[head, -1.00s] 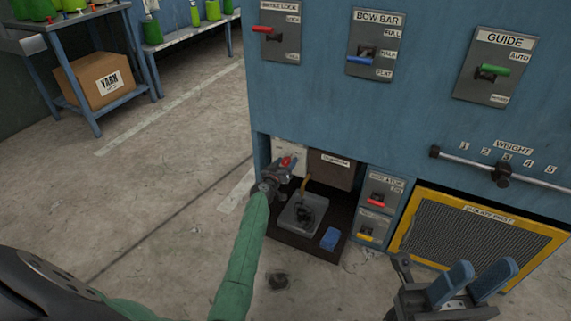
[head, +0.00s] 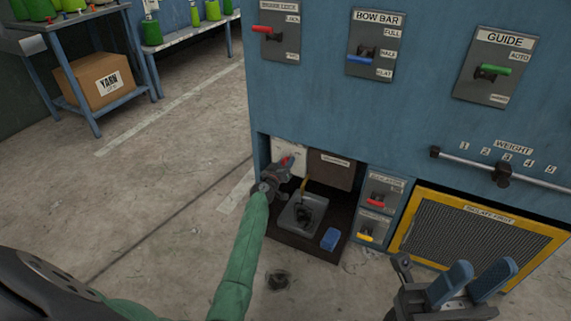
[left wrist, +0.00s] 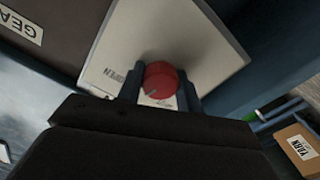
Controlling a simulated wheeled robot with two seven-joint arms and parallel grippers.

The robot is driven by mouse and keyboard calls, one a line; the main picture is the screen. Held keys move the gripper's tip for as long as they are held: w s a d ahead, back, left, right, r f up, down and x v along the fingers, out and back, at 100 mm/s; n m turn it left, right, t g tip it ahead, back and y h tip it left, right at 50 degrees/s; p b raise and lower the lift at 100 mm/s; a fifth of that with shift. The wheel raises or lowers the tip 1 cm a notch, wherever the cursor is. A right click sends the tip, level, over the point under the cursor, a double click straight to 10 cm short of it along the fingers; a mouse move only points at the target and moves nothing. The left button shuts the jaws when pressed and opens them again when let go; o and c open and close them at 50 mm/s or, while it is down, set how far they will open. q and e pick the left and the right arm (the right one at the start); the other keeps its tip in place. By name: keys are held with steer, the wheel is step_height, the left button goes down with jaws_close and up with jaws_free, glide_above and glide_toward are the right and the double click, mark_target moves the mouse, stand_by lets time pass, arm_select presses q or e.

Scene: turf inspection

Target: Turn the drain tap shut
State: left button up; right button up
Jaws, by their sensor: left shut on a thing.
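The drain tap has a red handle (left wrist: 160,82) in front of a pale plate (left wrist: 185,35) marked OPEN. In the left wrist view my left gripper (left wrist: 160,92) has one finger on each side of the red handle and is shut on it. In the head view the left gripper (head: 279,172) is in the low recess at the left of the blue machine, with red showing at its fingers. The gripper hides part of the tap. My right gripper (head: 470,284) is open and empty at the lower right, in front of the yellow-framed grille.
The recess holds a grey tray (head: 290,219), a blue block (head: 330,239) and a brown box (head: 331,168). A panel with red and yellow levers (head: 375,203) stands right of it. The yellow-framed grille (head: 408,235) is further right.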

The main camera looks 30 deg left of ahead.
arm_select(q)
steer(key=n, duration=0.9)
steer(key=shift+f+n, duration=0.1)
steer(key=shift+n, duration=1.7)
steer(key=o, duration=1)
